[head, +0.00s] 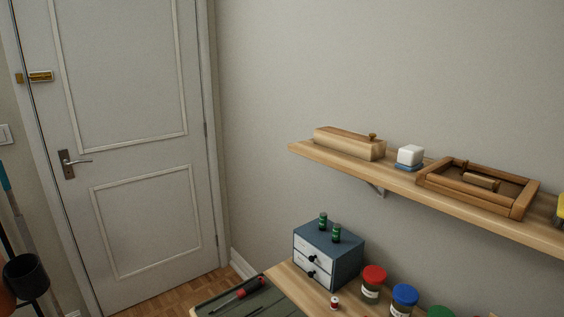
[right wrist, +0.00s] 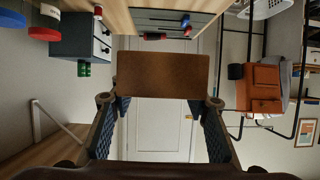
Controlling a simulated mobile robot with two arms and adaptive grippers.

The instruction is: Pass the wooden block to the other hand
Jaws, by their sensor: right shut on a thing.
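The wooden block (right wrist: 163,75) is a brown, rectangular piece in the right wrist view. My right gripper (right wrist: 160,101) is shut on it, with one dark ribbed finger at each side of the block's lower picture edge. The block sticks out beyond the fingertips, and its far side is hidden. It appears clear of the desk. Neither gripper nor the block shows in the head view. My left gripper is in neither view.
The desk (head: 291,281) carries a blue-grey drawer box (head: 346,262) with green batteries on top, lidded jars (head: 372,286) and a dark mat (head: 222,305) with a screwdriver. A wall shelf (head: 400,182) above holds several things. The right wrist view is upside down.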

